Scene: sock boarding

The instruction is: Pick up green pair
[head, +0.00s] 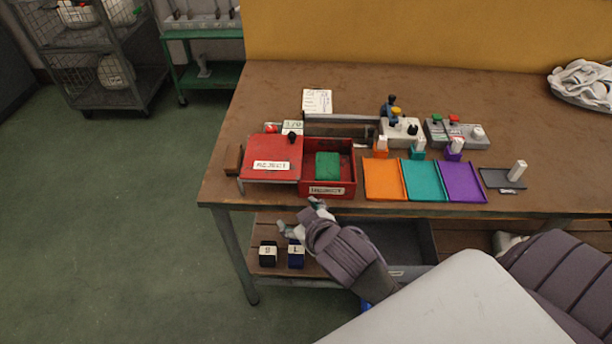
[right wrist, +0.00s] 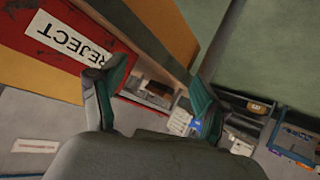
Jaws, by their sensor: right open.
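The green pair (head: 328,165) shows as a folded green block inside the open red bin (head: 346,181) on the workbench. The bin's right and back walls stand around it. My right gripper (head: 301,217) is below and in front of the bin, by the bench's front edge, with its fingers apart and nothing between them. In the right wrist view the open fingers (right wrist: 158,85) point toward a red surface with a REJECT label (right wrist: 72,40). I cannot make out the green pair in that view. My left gripper is not in view.
A red lidded box (head: 271,159) stands left of the bin. Orange (head: 384,180), teal (head: 425,181) and purple (head: 462,182) trays lie to the right. Black (head: 268,254) and blue (head: 296,254) blocks sit on the lower shelf. The bench edge lies close to my right gripper.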

